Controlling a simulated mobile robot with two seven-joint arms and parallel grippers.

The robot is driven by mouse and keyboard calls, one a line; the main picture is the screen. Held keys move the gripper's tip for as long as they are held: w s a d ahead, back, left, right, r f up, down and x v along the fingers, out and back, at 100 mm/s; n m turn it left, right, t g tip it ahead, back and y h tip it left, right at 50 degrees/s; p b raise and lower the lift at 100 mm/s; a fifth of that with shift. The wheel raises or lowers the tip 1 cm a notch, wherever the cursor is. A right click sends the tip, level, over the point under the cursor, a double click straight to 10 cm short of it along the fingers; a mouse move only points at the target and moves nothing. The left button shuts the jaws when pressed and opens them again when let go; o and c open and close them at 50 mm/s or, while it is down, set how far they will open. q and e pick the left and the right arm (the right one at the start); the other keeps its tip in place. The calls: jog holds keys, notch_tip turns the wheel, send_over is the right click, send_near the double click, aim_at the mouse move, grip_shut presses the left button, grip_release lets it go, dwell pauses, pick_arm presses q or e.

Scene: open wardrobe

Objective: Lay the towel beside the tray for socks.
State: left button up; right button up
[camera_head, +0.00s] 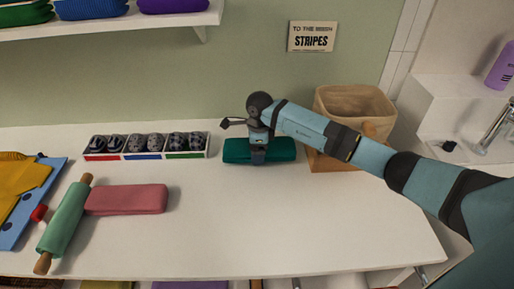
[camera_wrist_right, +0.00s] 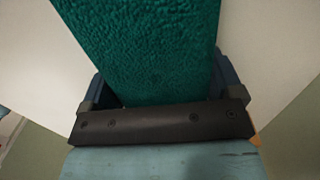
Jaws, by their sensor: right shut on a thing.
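A folded teal towel (camera_head: 282,150) is just right of the sock tray (camera_head: 146,157), with a small gap between them. It is on or very close to the white top; I cannot tell whether it touches. My right gripper (camera_head: 258,157) comes down on the towel from above and is shut on it. In the right wrist view, the towel (camera_wrist_right: 145,45) fills the space between the fingers of my gripper (camera_wrist_right: 155,95). The tray has three compartments with rolled patterned socks and blue, red and green front labels. My left gripper is not in view.
A wicker basket (camera_head: 352,101) stands behind my right arm. The front middle and right of the white top (camera_head: 270,220) are clear.

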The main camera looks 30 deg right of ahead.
jog(key=shift+f+b, duration=0.3)
jog(key=shift+f, duration=0.05)
jog(key=shift+f, duration=0.2)
dwell(0.5)
jog(key=o, duration=0.6)
dwell(0.4)
